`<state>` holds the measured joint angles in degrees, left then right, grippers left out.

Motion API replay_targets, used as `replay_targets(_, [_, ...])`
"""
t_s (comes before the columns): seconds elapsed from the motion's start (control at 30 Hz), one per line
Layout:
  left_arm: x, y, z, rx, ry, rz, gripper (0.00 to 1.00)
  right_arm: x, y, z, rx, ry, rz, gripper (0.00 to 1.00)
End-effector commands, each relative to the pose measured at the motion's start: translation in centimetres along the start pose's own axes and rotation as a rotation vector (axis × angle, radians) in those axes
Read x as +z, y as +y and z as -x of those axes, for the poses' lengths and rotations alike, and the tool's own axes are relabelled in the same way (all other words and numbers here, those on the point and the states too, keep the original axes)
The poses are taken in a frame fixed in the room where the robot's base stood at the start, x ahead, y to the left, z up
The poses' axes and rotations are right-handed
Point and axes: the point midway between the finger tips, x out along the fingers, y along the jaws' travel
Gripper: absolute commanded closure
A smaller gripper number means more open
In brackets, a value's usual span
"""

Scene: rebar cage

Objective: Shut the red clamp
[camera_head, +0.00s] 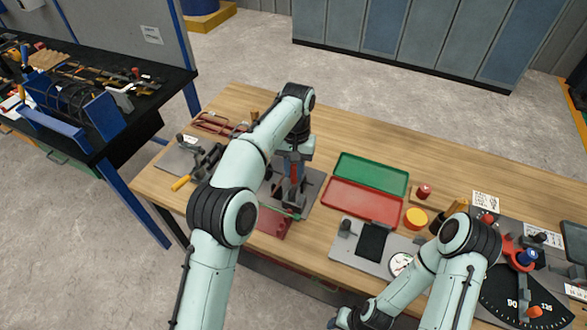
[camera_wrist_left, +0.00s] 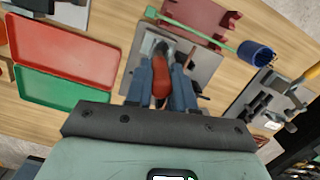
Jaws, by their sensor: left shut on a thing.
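The red clamp shows as a red handle (camera_wrist_left: 161,76) on a metal body standing on a grey plate (camera_wrist_left: 205,66) in the left wrist view. In the head view the red handle (camera_head: 294,171) stands nearly upright above the plate (camera_head: 313,182). My left gripper (camera_wrist_left: 162,88) points down, its two blue fingers on either side of the red handle and shut on it. In the head view my left gripper (camera_head: 292,180) is partly hidden by my arm. My right arm is low at the front; its gripper is not clearly visible.
A dial gauge (camera_head: 401,264) and a yellow-lidded container (camera_head: 415,218) are farther right. Wood shows bare behind the case.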

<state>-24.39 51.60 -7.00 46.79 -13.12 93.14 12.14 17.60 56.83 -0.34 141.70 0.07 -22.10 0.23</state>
Motion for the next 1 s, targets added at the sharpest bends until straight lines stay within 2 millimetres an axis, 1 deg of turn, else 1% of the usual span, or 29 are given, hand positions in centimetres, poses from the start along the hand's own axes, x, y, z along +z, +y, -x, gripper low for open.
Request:
replay_targets(0.37, [-0.13,0.0,-0.01,-0.002,0.001,0.0,1.0,-0.04,-0.02,0.03,0.0,0.001,0.0,0.57])
replay_targets(0.4, [-0.13,0.0,-0.01,-0.002,0.001,0.0,0.7,-0.04,-0.02,0.03,0.0,0.001,0.0,0.57])
replay_targets(0.47, [-0.13,0.01,0.0,-0.002,0.001,0.0,0.52,-0.05,-0.02,0.03,0.0,0.001,0.0,0.57])
replay_targets(1.0, [-0.02,-0.02,0.06,0.0,0.005,0.0,0.52,-0.03,-0.01,0.02,0.0,0.0,0.0,0.57])
